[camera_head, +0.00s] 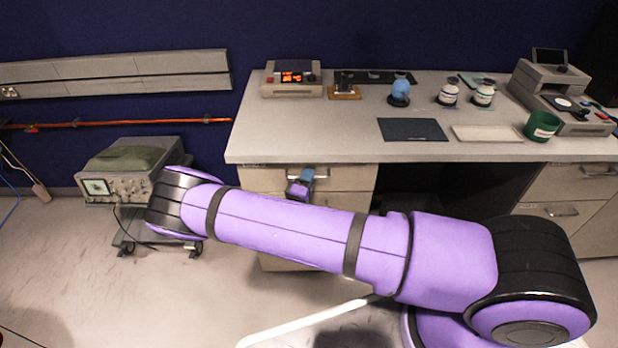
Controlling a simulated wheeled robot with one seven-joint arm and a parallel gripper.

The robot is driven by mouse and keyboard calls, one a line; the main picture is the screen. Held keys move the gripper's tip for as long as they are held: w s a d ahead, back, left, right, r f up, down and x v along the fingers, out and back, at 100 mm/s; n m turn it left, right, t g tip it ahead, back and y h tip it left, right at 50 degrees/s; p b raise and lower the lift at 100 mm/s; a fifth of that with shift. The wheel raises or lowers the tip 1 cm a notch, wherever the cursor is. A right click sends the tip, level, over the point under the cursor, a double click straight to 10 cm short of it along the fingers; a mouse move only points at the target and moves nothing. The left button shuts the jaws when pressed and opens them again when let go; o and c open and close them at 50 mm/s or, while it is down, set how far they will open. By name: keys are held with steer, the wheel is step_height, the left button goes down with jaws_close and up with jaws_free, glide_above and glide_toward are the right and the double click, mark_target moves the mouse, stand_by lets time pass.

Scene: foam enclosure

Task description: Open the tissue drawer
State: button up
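The desk's left pedestal has a beige top drawer (262,178) just under the worktop, with a metal handle (322,175) on its front. This drawer looks shut, with its front close under the worktop edge. No label shows which drawer is the tissue drawer. My gripper (302,182), a small purple and dark end, is in front of this top drawer at the left part of its handle. I cannot tell whether its fingers are around the handle or only beside it. My purple arm hides most of the pedestal below.
The right pedestal has drawers with metal handles (562,211). The worktop (350,142) bears a dark mat (412,129), bottles (448,93), a green cup (541,126) and devices. A cart with an oscilloscope (110,186) stands left of the desk.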

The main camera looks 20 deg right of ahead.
steer(key=shift+w+d+r, duration=0.1)
steer(key=shift+w+d, duration=0.15)
steer(key=shift+c, duration=0.4)
jaws_close()
steer(key=shift+s, duration=0.1)
